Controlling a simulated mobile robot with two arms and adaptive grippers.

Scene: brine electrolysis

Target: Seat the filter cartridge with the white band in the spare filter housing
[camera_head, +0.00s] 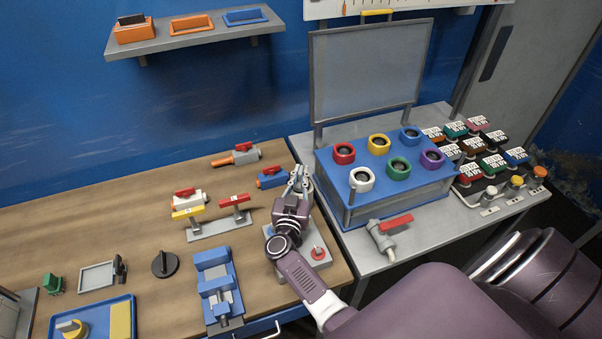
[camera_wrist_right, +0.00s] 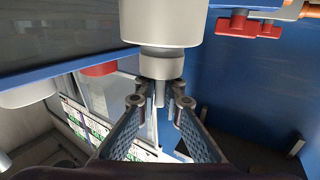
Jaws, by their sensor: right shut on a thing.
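My right gripper (camera_head: 297,180) is over the right end of the wooden table, its fingers around a grey, round part (camera_head: 306,182) that they partly hide. In the right wrist view my fingers (camera_wrist_right: 160,103) are shut on the thin stem of a pale grey cylinder (camera_wrist_right: 162,66), which adjoins a wider whitish body (camera_wrist_right: 165,22). I cannot tell from these views whether this is the filter cartridge; no white band shows clearly on it. I cannot single out the spare filter housing. My left gripper is not in view.
A blue box (camera_head: 399,203) with several coloured rings, one white (camera_head: 361,179), stands on the grey bench. Near my gripper are a blue valve (camera_head: 271,178), a red-handled grey valve (camera_head: 390,228) and a blue vise (camera_head: 217,285). Bare wood lies at the table's left rear.

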